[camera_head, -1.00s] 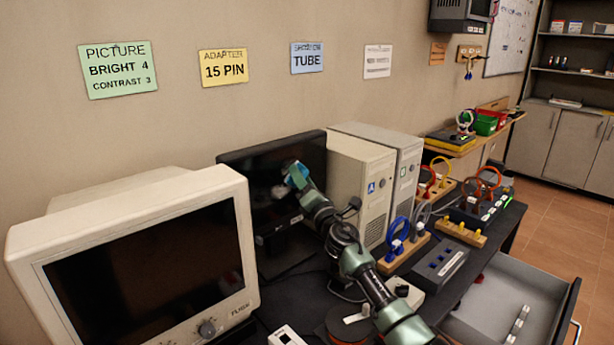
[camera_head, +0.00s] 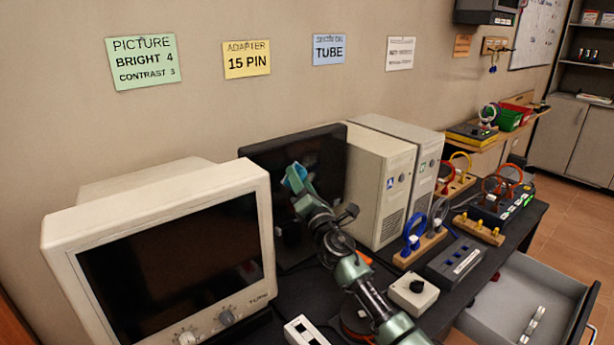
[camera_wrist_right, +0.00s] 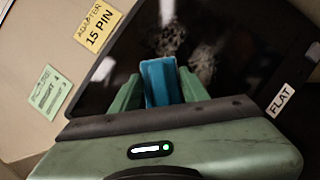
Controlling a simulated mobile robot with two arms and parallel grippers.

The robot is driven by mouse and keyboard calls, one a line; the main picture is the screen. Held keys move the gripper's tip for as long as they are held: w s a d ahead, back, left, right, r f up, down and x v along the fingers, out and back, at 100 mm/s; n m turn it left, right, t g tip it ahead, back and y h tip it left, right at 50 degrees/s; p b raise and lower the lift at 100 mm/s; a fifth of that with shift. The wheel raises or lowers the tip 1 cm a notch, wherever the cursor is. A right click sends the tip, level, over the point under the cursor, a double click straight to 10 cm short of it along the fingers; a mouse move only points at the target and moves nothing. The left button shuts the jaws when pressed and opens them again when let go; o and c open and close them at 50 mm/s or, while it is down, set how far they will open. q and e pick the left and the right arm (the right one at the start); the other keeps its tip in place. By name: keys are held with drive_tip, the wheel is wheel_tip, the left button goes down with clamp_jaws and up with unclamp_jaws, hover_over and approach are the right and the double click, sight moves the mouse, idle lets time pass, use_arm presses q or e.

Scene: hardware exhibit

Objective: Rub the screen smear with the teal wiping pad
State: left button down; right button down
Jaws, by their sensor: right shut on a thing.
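My right gripper (camera_head: 300,190) is shut on the teal wiping pad (camera_head: 294,177), in front of the dark flat screen (camera_head: 262,157). In the right wrist view the pad (camera_wrist_right: 161,82) sits between the green fingers of my right gripper (camera_wrist_right: 160,88). Its far end is at or close to the screen face; I cannot tell whether it touches. A greyish smear in two patches (camera_wrist_right: 204,60) shows on the screen, just beyond and beside the pad. In the head view my arm and pad hide part of the screen. My left gripper is not in view.
A beige CRT monitor (camera_head: 262,210) stands left of the flat screen. Beige computer towers (camera_head: 376,192) stand close on its right. A blue cable loop on a wooden block (camera_head: 420,250) and a grey box (camera_head: 455,262) are farther right. An open drawer (camera_head: 520,300) juts out at the lower right.

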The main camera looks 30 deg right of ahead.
sight(327, 155)
drive_tip(key=shift+a, duration=0.3)
drive_tip(key=shift+d+r+p, duration=0.1)
drive_tip(key=shift+r+p, duration=0.8)
drive_tip(key=shift+r, duration=0.05)
drive_tip(key=shift+w+d+f+b, duration=0.1)
drive_tip(key=shift+d+b, duration=0.25)
drive_tip(key=shift+d, duration=0.45)
drive_tip(key=shift+w+d+b, duration=0.25)
drive_tip(key=shift+d+b, duration=0.35)
drive_tip(key=shift+d, duration=1)
drive_tip(key=shift+w+d+b, duration=0.2)
drive_tip(key=shift+d+b, duration=0.35)
drive_tip(key=shift+d, duration=1)
drive_tip(key=shift+w+d+b, duration=0.2)
drive_tip(key=shift+d+b, duration=0.6)
drive_tip(key=shift+d, duration=1.05)
